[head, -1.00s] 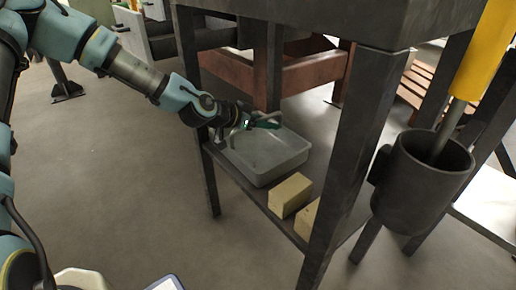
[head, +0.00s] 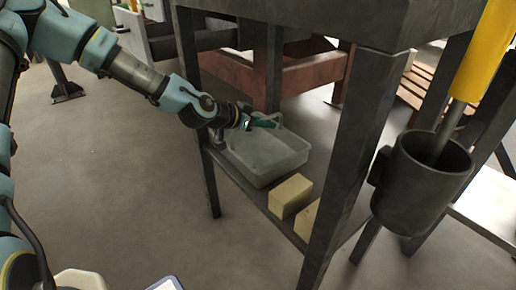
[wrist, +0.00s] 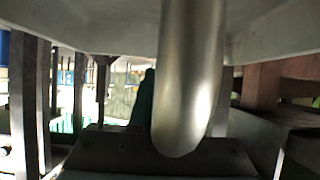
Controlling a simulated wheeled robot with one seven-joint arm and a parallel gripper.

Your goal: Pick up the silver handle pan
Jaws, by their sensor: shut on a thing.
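The silver handle pan (head: 264,170) is a grey, open, rectangular pan on the low shelf under the dark table in the head view. Its smooth silver handle (wrist: 188,80) fills the middle of the wrist view, rising from the gripper to the top edge. My gripper (head: 264,123) is at the pan's far left rim, with green fingertips, and is shut on the handle. In the wrist view the dark gripper body (wrist: 150,155) is at the bottom, and the exact finger contact is hidden. Any gap under the pan cannot be made out.
Two yellowish blocks (head: 290,196) lie on the shelf in front of the pan. Dark table legs (head: 345,165) stand close on both sides, with the tabletop above. A dark cylindrical holder (head: 420,190) with a yellow-handled tool is at right. Open floor (head: 120,180) lies left.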

